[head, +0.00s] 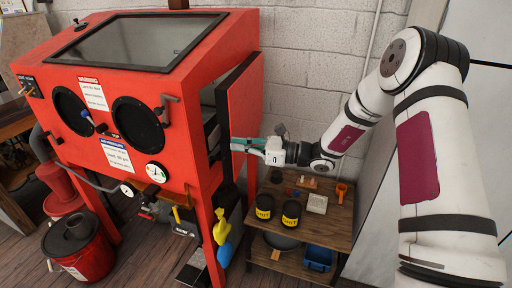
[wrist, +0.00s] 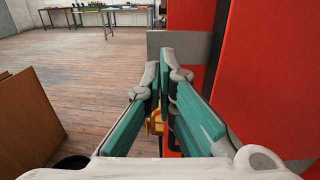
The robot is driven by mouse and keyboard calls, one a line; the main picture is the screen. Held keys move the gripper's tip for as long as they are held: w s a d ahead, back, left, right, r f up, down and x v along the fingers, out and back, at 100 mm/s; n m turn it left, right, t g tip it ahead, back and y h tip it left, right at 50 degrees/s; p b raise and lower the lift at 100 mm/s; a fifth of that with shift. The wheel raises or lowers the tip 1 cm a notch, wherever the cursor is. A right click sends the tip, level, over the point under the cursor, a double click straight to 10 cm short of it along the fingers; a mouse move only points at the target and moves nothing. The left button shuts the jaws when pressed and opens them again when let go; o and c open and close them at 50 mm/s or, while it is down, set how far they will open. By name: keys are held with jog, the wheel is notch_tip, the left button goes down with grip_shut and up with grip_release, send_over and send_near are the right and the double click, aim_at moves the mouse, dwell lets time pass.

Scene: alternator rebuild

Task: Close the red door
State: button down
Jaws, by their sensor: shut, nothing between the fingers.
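The red door (head: 245,108) is on the right side of a red blasting cabinet (head: 180,82) and stands partly open, with a dark gap between it and the cabinet. In the wrist view a large red panel (wrist: 277,75) fills the right side. My gripper (head: 236,145) has teal finger pads and is at the lower part of the door, by its edge. In the wrist view the fingers (wrist: 166,75) are together and hold nothing. I cannot tell whether they touch the door.
A wooden shelf (head: 313,223) with black jars (head: 291,212) stands below my arm. Yellow (head: 221,228) and blue tools hang at the cabinet's front leg. A red bucket (head: 78,248) is on the floor at left. A white wall (head: 315,65) is behind. Open wooden floor (wrist: 75,75) shows in the wrist view.

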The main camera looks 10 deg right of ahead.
aim_at(213, 143)
jog(key=shift+p+x, duration=0.35)
jog(key=shift+x, duration=2.25)
jog(key=shift+a, duration=0.1)
jog(key=b+x, duration=0.1)
jog(key=x, duration=0.3)
